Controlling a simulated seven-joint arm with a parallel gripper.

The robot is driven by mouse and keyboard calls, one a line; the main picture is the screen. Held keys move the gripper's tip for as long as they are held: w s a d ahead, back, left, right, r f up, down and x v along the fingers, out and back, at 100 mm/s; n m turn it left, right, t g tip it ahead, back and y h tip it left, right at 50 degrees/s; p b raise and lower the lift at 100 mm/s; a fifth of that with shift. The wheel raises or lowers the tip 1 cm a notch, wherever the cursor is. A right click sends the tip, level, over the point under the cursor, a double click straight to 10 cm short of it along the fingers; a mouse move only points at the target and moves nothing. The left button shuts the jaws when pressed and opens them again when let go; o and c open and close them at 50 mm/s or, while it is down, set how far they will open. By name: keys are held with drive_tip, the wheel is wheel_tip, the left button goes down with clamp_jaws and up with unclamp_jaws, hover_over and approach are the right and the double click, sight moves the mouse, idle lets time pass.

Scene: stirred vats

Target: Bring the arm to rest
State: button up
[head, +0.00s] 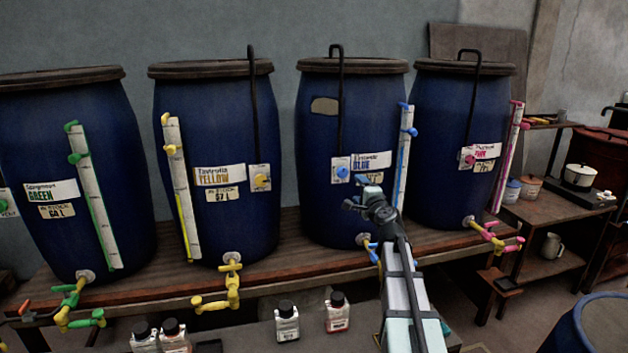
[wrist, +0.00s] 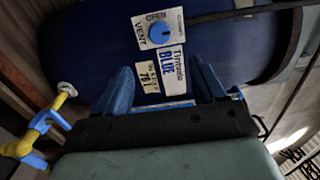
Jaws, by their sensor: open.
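My gripper (head: 362,196) is in front of the blue-dye vat (head: 318,118), below its label, with the arm reaching up from the bottom of the head view. In the wrist view my gripper (wrist: 165,82) has its two blue fingers apart, with nothing held between them. Beyond the fingers are the BLUE label (wrist: 172,66) and the blue vent knob (wrist: 164,32). The fingers look clear of the vat, though the exact gap cannot be told. My forearm hides part of the shelf and the area around the blue vat's tap (head: 370,246).
The green (head: 68,150), yellow (head: 220,120) and pink (head: 450,130) vats stand on the wooden shelf (head: 175,280). Sight tubes and taps project from their fronts. Several small bottles (head: 287,322) stand low in front. A side table (head: 545,210) with a pot is at right.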

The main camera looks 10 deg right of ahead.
drive_tip(key=s+a+f+n+g, duration=0.3)
drive_tip(key=s+f+n+g, duration=0.35)
drive_tip(key=f, duration=0.75)
drive_tip(key=s+a+f+n+g+y, duration=0.1)
drive_tip(key=s+a+f+n+g, duration=0.25)
drive_tip(key=s+f, duration=0.85)
drive_tip(key=s+a+f+n+g, duration=0.3)
drive_tip(key=s+f+n+g, duration=0.25)
drive_tip(key=f, duration=1.05)
drive_tip(key=s+a+f+n+g, duration=0.1)
drive_tip(key=s+a+f+g, duration=0.2)
drive_tip(key=s+f, duration=0.5)
drive_tip(key=s+a+f+g, duration=0.3)
drive_tip(key=s+f, duration=0.5)
drive_tip(key=s, duration=0.8)
drive_tip(key=s+a+f+n+g+h, duration=0.1)
drive_tip(key=s+a+f+g, duration=0.2)
drive_tip(key=s+a+f, duration=0.2)
drive_tip(key=s+f, duration=0.3)
drive_tip(key=s, duration=0.4)
drive_tip(key=shift+s+a+f+n, duration=0.15)
drive_tip(key=shift+s+f+n, duration=0.2)
drive_tip(key=shift+s+f, duration=0.05)
